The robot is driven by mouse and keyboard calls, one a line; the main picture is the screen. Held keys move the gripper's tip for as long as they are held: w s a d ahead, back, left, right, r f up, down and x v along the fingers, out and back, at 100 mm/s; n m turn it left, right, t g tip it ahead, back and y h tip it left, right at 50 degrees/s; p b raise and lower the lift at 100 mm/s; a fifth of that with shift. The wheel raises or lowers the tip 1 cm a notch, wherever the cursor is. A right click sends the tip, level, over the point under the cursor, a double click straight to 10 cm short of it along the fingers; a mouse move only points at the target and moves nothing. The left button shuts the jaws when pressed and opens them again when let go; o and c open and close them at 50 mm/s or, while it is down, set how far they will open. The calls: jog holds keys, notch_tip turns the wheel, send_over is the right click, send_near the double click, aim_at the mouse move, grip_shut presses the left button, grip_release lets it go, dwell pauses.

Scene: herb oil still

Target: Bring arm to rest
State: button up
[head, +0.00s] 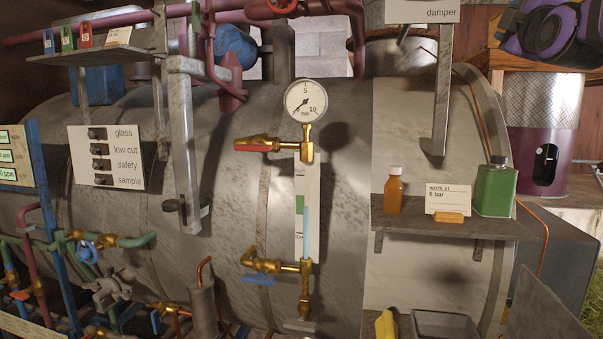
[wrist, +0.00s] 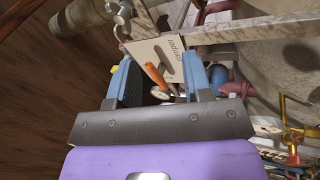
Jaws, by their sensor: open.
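My gripper (wrist: 158,72) shows in the wrist view, with its two blue fingers wide apart and dark pads on the inner faces. Nothing is clamped between them. A lever with an orange handle (wrist: 156,75) appears in the gap between the fingers, seemingly beyond the tips; I cannot tell the exact distance. The damper sign (head: 430,12) also shows at the top of the head view. My gripper's fingers are not seen in the head view.
A large grey tank (head: 345,230) fills the head view. A gauge (head: 306,101) and brass valves stand before it. A shelf (head: 450,222) at right holds an orange bottle (head: 395,192), a card (head: 447,200) and a green canister (head: 496,190). Pipes crowd the left.

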jog(key=s+a+f+m+g+y, duration=0.1)
jog(key=s+a+f+m+g, duration=0.2)
jog(key=s+f, duration=0.5)
jog(key=s+a+f+m+g+y, duration=0.2)
jog(key=s+f+g, duration=0.6)
jog(key=f, duration=0.8)
jog(key=s+a+f+m+g+y, duration=0.2)
jog(key=s+a+f+m+g, duration=0.3)
jog(key=s+f, duration=0.4)
notch_tip(320, 180, down, 3)
jog(key=shift+a+r+m+g, duration=0.1)
jog(key=shift+a+m+g, duration=0.2)
jog(key=shift+a+m, duration=0.65)
